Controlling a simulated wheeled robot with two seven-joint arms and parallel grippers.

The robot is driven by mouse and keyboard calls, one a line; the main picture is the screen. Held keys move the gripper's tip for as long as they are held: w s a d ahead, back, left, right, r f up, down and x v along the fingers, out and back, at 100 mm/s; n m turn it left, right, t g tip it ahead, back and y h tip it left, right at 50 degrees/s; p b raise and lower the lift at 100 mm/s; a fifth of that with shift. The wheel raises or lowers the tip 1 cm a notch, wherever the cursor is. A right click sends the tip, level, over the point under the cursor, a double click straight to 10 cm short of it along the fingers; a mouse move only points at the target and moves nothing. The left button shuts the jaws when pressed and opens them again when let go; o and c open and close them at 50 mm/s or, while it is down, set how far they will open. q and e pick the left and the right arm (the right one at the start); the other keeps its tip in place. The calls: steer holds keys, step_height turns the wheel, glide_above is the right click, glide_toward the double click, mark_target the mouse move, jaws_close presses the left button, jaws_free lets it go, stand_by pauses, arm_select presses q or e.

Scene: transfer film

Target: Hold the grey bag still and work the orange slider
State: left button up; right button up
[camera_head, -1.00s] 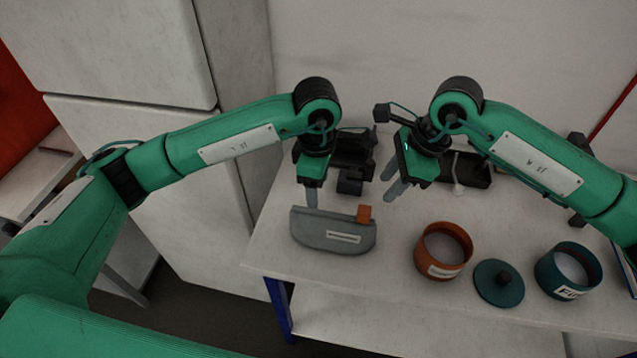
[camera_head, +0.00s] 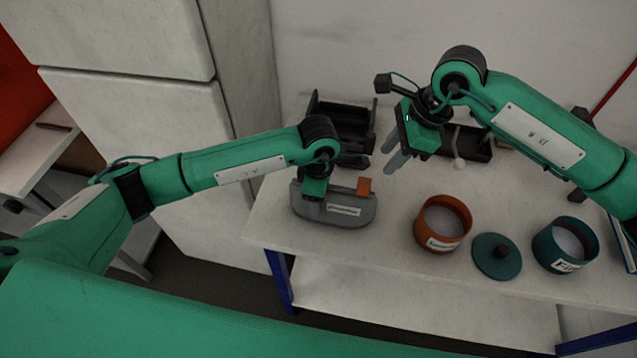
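The grey bag (camera_head: 334,207) stands on the white table near its left front edge, with a pale label on its front. The orange slider (camera_head: 364,187) sits at the right end of its top edge. My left gripper (camera_head: 313,199) is down at the left part of the bag's top; its fingers are largely hidden, so I cannot tell whether they grip it. My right gripper (camera_head: 393,155) is in the air behind and to the right of the slider, with its two grey fingers apart and nothing between them.
An orange open container (camera_head: 442,224), a teal lid (camera_head: 497,257) and a teal open container (camera_head: 565,247) stand to the right of the bag. Black trays (camera_head: 345,125) lie at the back by the wall. The table's front edge runs close before the bag.

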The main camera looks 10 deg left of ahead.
arm_select(q)
steer(key=shift+f, duration=0.35)
